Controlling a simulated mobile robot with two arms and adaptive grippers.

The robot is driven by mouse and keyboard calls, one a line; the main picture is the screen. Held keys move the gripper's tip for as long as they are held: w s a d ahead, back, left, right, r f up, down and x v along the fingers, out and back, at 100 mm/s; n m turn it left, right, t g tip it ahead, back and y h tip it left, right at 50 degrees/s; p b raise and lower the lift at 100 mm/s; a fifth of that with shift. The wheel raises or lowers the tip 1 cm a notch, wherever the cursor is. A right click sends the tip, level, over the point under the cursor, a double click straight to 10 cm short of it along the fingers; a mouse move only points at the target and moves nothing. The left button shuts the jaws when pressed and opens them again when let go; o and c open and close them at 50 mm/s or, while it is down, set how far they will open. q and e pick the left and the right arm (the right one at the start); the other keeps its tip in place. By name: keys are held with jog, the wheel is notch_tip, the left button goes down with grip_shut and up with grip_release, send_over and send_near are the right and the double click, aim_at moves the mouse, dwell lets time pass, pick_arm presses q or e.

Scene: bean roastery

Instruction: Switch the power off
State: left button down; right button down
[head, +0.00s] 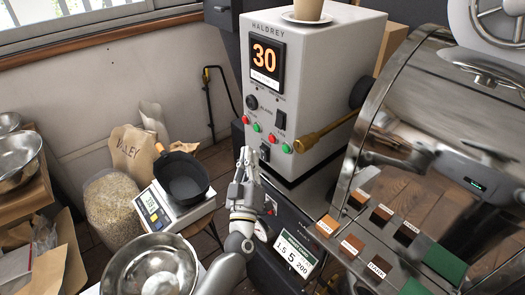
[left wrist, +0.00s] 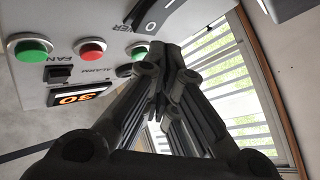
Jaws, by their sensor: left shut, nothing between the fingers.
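The white HALDREY machine (head: 330,65) carries a front panel with an orange "30" display, red and green buttons and black switches. One black switch (head: 265,151) sits low on the panel, near my left gripper (head: 246,156). In the left wrist view, a dark rocker (left wrist: 152,15) with a light face sits beside a partly hidden label ending in "ER". My left gripper, seen there too (left wrist: 160,48), is shut and empty, its tips close to the panel and partly over a green button (left wrist: 137,50). I cannot tell whether it touches. My right gripper is not in view.
A brass handle (head: 325,132) sticks out right of the panel. A shiny roaster (head: 430,110) with sample blocks fills the right. A black pan (head: 182,178) rests on a scale (head: 170,212) at the left. A cup (head: 308,9) stands on the machine. A steel bowl (head: 150,268) is in front.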

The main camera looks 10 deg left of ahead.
pick_arm(q)
jog(key=shift+w+d, duration=0.1)
dwell(0.6)
jog(key=shift+w+d, duration=0.2)
jog(key=shift+w, duration=0.05)
jog(key=shift+w+d+r, duration=0.1)
jog(key=shift+w+d, duration=0.1)
jog(key=shift+w, duration=0.05)
dwell(0.8)
jog(key=shift+s+a, duration=0.1)
jog(key=shift+s+a+p, duration=0.35)
jog(key=shift+s+a, duration=0.05)
jog(key=shift+s, duration=0.15)
jog(key=s+a, duration=0.1)
jog(key=s, duration=0.1)
jog(key=s+a+p, duration=0.1)
jog(key=s+a, duration=0.1)
jog(key=shift+f, duration=0.4)
